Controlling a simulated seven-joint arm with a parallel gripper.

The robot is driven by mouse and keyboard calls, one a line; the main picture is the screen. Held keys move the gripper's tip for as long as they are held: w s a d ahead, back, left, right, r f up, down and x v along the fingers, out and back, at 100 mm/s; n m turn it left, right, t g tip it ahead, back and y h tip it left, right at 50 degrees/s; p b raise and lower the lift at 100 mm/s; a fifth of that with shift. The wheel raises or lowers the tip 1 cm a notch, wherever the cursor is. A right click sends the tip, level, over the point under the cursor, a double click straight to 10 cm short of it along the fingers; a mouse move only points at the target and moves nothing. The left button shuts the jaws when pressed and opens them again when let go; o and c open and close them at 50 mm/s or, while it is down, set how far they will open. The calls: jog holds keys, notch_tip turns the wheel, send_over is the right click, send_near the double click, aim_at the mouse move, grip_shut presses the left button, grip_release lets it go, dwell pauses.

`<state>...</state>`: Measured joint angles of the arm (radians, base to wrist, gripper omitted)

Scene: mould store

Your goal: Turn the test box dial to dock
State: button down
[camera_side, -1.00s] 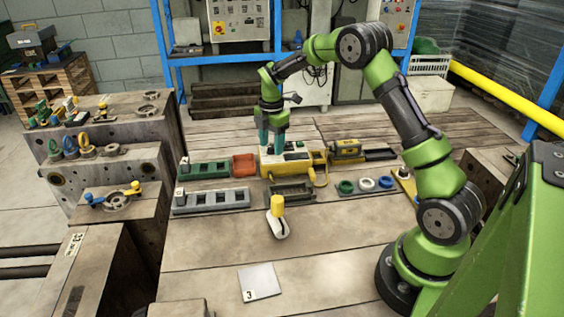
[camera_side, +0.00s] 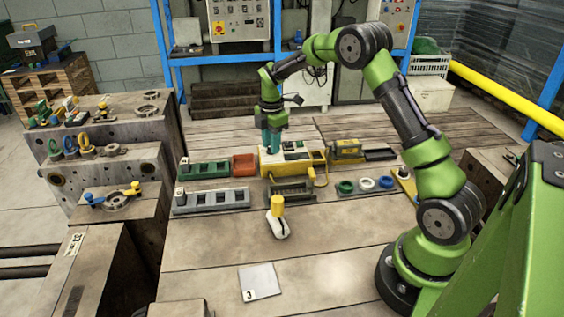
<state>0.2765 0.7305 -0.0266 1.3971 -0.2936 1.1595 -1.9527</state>
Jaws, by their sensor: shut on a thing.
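The yellow test box (camera_side: 284,169) stands on the wooden table, with a pale top panel and a yellow part hanging at its right front. My gripper (camera_side: 272,151) points straight down at the left part of the box's top. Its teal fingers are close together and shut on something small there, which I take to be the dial. The fingers hide the dial, so its pointer and any dock mark cannot be read.
A green tray (camera_side: 206,169) and an orange block (camera_side: 244,164) stand left of the box, a grey slotted tray (camera_side: 211,200) in front left. A yellow-topped object (camera_side: 277,213) and a white card (camera_side: 261,282) lie in front. Bare table surrounds the card.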

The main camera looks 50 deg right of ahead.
jog(key=m, duration=0.9)
jog(key=shift+r+m, duration=0.1)
jog(key=shift+m, duration=0.2)
jog(key=m, duration=0.4)
jog(key=shift+m, duration=0.3)
jog(key=m, duration=0.4)
jog(key=shift+m, duration=0.3)
jog(key=m, duration=1)
jog(key=shift+g, duration=0.3)
jog(key=m, duration=0.8)
jog(key=shift+m, duration=0.3)
